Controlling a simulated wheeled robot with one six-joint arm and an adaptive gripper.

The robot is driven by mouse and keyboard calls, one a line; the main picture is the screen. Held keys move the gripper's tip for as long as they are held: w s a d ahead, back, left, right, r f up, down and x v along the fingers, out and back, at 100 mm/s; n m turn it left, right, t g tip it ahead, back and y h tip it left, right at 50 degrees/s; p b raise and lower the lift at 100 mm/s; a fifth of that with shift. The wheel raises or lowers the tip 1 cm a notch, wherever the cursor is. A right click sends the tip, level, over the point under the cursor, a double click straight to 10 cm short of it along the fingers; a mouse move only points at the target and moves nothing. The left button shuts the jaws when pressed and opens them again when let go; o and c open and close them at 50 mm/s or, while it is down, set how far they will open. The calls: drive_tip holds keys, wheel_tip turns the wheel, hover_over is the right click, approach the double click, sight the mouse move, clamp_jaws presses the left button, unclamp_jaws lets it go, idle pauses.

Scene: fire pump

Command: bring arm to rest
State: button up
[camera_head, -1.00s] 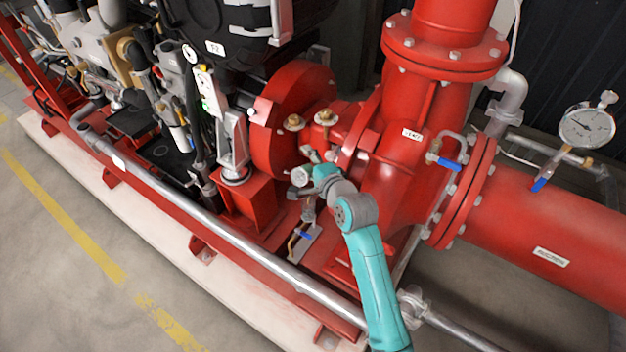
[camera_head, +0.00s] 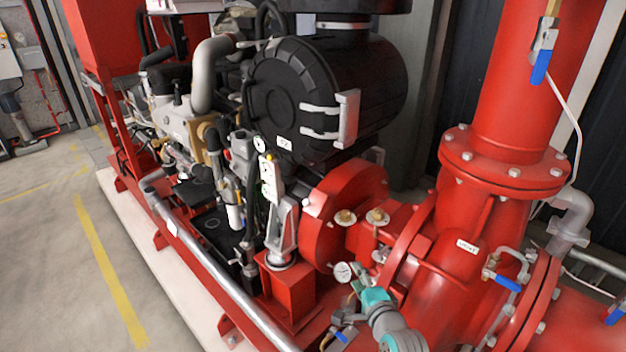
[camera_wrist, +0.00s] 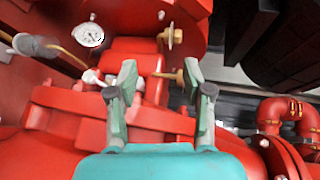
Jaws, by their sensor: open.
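My arm's teal and grey end shows at the bottom of the head view, in front of the red pump casing (camera_head: 440,285). In the wrist view my gripper (camera_wrist: 160,80) is open, with its two green-grey fingers apart and nothing held between them. Beyond the fingers are red pump parts and a brass fitting (camera_wrist: 172,37). A small round gauge (camera_wrist: 89,36) is up and left of the fingers; a small gauge (camera_head: 343,272) also shows beside my arm's end in the head view. The lower arm is cut off by the picture's bottom edge.
The black engine housing (camera_head: 300,95) stands behind. A grey rail (camera_head: 215,270) runs along the red base frame. A blue-handled valve (camera_head: 508,284) is right of my arm. Open floor with a yellow line (camera_head: 110,270) lies to the left.

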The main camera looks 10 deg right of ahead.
drive_tip(key=s+f+n+h, duration=0.1)
drive_tip(key=s+f+n, duration=0.3)
drive_tip(key=s, duration=0.9)
drive_tip(key=s+f+n, duration=0.3)
drive_tip(key=s+f, duration=0.2)
drive_tip(key=s, duration=0.7)
drive_tip(key=s+r+n, duration=0.4)
drive_tip(key=s+n, duration=0.1)
drive_tip(key=s, duration=0.7)
drive_tip(key=s+a+r+n, duration=0.1)
drive_tip(key=s+r+n, duration=0.3)
drive_tip(key=s, duration=0.8)
drive_tip(key=shift+s+a+r+n, duration=0.2)
drive_tip(key=shift+r+n, duration=0.2)
drive_tip(key=shift+r, duration=0.15)
